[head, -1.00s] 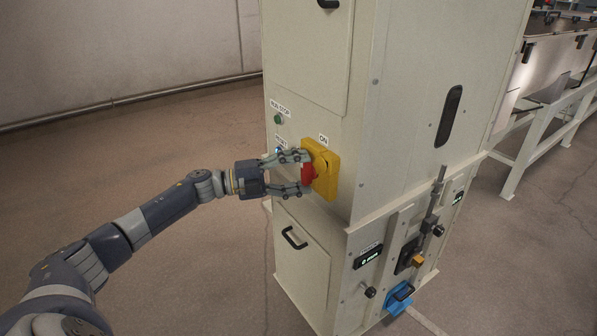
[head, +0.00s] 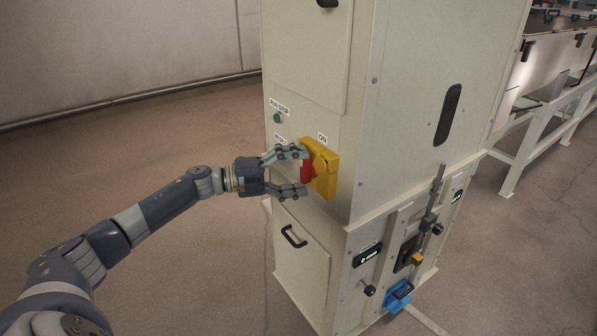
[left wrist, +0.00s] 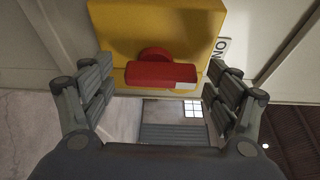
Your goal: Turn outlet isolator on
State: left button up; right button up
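The outlet isolator is a yellow box (head: 326,172) with a red handle (head: 307,170) on the cabinet's left face, below an ON label (head: 322,138). My left gripper (head: 306,172) is in front of the handle, one finger above and one below, open and empty. In the left wrist view the red handle (left wrist: 160,74) lies lengthwise across the gap between the fingers (left wrist: 158,98), with clear space at both ends. Its pale-marked end is on the side of the ON label (left wrist: 221,47). The yellow box (left wrist: 150,25) is behind it. My right gripper is not in view.
The tall cream cabinet (head: 410,130) carries a green button (head: 277,118) above left of the isolator and a black drawer handle (head: 293,237) below. A blue handle (head: 398,297) and levers are on its right face. Open floor (head: 130,150) lies left; a white-framed bench (head: 545,130) stands right.

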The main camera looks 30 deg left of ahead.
pick_arm(q)
jog(key=shift+a, duration=0.1)
jog(key=v, duration=1.2)
dwell(0.7)
